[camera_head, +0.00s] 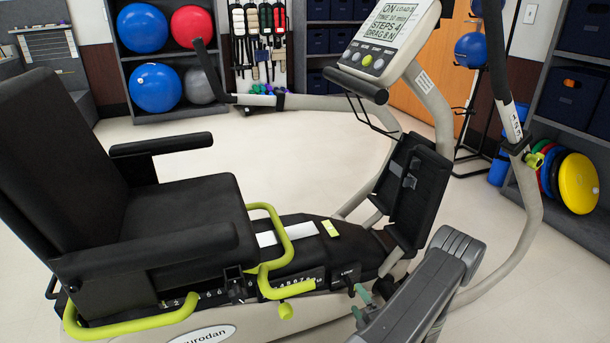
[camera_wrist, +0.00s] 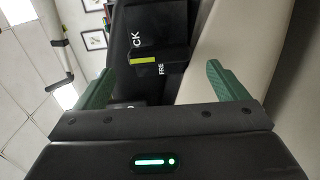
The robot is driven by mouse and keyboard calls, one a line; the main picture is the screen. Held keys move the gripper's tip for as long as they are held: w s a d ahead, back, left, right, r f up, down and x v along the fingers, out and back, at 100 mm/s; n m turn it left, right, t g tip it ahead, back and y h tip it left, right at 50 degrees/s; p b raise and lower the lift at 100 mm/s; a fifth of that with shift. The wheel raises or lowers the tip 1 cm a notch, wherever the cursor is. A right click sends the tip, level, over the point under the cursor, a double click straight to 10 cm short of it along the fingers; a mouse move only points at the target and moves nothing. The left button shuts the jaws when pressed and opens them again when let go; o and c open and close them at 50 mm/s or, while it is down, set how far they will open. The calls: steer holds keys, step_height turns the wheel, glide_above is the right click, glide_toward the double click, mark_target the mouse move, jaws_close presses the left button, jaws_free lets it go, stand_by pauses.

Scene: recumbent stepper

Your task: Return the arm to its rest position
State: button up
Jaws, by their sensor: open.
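My gripper (camera_head: 360,304) has two green fingers and is at the near side of the recumbent stepper (camera_head: 195,325), low beside its black rail. In the wrist view my gripper (camera_wrist: 158,70) is open, with its fingers spread wide apart. A black lever block (camera_wrist: 160,57) with a yellow-green stripe shows beyond and between the fingertips. Partial white lettering, "CK" and "FRE", is beside it. No contact between fingers and block is visible. In the head view my grey arm comes from the lower right and partly hides the stepper's front base.
The black seat (camera_head: 190,215) with yellow-green handles (camera_head: 290,235) is left of my gripper. The console (camera_head: 390,40) and black foot plate (camera_head: 412,195) stand behind. A curved handle bar (camera_head: 530,215) is at right. Shelves with balls and weight plates line the walls. Open floor (camera_head: 560,290) is at lower right.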

mark_target(353, 292)
steer(key=b+x, duration=0.1)
steer(key=x, duration=0.4)
steer(key=shift+w+a, duration=0.1)
steer(key=shift+w, duration=0.25)
